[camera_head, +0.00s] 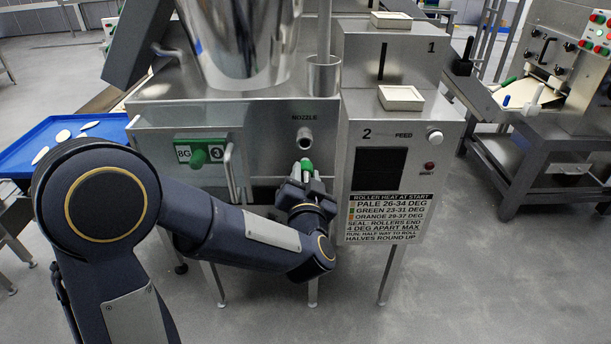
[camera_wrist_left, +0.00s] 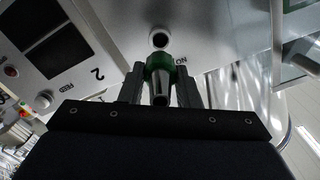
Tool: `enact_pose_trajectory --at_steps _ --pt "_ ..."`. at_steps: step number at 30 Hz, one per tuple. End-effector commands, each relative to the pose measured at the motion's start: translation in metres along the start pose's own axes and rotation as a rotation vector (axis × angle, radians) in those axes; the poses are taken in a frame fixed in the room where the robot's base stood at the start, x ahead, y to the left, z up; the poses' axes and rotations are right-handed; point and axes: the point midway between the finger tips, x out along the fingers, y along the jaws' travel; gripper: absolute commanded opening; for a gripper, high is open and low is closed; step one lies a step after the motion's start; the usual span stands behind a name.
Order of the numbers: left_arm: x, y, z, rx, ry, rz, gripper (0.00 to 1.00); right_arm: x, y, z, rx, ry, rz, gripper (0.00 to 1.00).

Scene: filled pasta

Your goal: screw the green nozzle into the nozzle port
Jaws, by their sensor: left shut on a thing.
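My left gripper (camera_head: 307,180) is shut on the green nozzle (camera_head: 307,165), holding it just below the nozzle port (camera_head: 305,138) on the machine's steel front in the head view. In the left wrist view the nozzle (camera_wrist_left: 160,76) has a green collar and a metal tube and sits between the fingers of the gripper (camera_wrist_left: 160,90). The port (camera_wrist_left: 159,40) shows as a dark round hole beyond the green collar. The collar looks close to the port; I cannot tell whether they touch. My right gripper is not in view.
A control box (camera_head: 398,135) with a dark screen and a roller-heat label stands right of the port. A green block marked 8G (camera_head: 200,154) and a steel handle (camera_head: 229,172) are to the left. A blue tray (camera_head: 22,150) holds pale pieces at far left.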

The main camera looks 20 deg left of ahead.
Motion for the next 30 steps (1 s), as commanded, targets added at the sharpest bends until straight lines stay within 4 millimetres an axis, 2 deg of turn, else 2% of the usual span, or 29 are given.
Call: enact_pose_trajectory --at_steps 1,18,30 --pt "-0.001 0.0 -0.002 -0.002 0.001 0.001 0.0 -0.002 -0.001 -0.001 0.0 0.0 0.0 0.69" --pt "0.05 0.0 -0.001 -0.003 0.001 -0.002 0.0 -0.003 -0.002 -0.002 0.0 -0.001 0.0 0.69" --pt "0.057 0.0 -0.001 -0.002 0.001 0.0 0.0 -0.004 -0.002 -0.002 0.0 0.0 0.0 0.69"
